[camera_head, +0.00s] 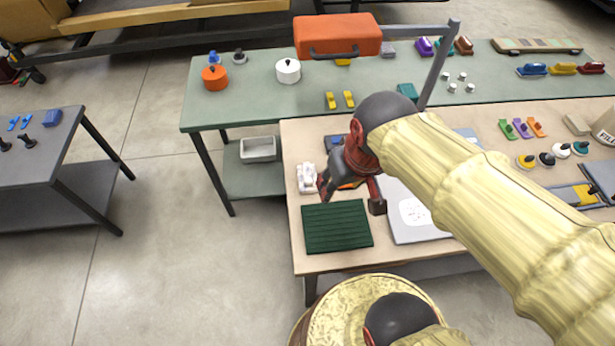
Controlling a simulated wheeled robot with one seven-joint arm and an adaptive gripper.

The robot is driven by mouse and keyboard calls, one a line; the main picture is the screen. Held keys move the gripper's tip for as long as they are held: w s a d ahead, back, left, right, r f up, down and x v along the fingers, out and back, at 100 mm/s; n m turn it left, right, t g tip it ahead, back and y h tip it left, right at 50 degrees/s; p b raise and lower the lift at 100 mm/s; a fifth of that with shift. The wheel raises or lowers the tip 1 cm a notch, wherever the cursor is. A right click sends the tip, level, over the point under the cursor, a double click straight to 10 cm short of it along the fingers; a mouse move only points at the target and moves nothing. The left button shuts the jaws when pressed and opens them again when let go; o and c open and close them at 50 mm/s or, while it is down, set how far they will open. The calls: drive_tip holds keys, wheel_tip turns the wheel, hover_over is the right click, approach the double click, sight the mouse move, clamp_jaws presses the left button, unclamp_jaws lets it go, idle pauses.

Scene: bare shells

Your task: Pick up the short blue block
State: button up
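I cannot tell for sure which thing is the short blue block. A small blue block-like piece (52,117) lies at the back right of the grey table on the left. A dark blue piece (333,142) also shows on the wooden table, partly hidden behind my gripper. My gripper (351,197) hangs over the wooden table, just above the back edge of the dark green ribbed mat (337,238). Its dark red fingers with black tips are spread apart. I see nothing held between them, though an orange item shows behind them.
White pieces (307,178) stand left of my gripper, and a light grey panel (410,234) lies to its right. Open floor (180,215) separates the left table from the wooden one.

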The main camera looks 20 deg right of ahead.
drive_tip(key=w+f+m+g, duration=0.1)
drive_tip(key=w+f+g, duration=0.3)
drive_tip(key=w+f, duration=1.3)
hover_over(307, 172)
drive_tip(key=s, duration=0.2)
wheel_tip(307, 172, down, 3)
drive_tip(key=shift+r+m, duration=0.1)
drive_tip(key=shift+m, duration=0.2)
drive_tip(key=shift+w+r+m+t, duration=0.15)
drive_tip(key=shift+w+r, duration=0.15)
drive_tip(key=shift+w, duration=0.3)
drive_tip(key=shift+w+r+m+t, duration=0.15)
drive_tip(key=shift+w+r, duration=0.1)
drive_tip(key=shift+w, duration=0.3)
drive_tip(key=shift+d+f+b, duration=0.1)
drive_tip(key=shift+f+b, duration=0.65)
drive_tip(key=shift+f, duration=3.05)
drive_tip(key=shift+c, duration=0.9)
drive_tip(key=shift+s, duration=0.1)
clamp_jaws()
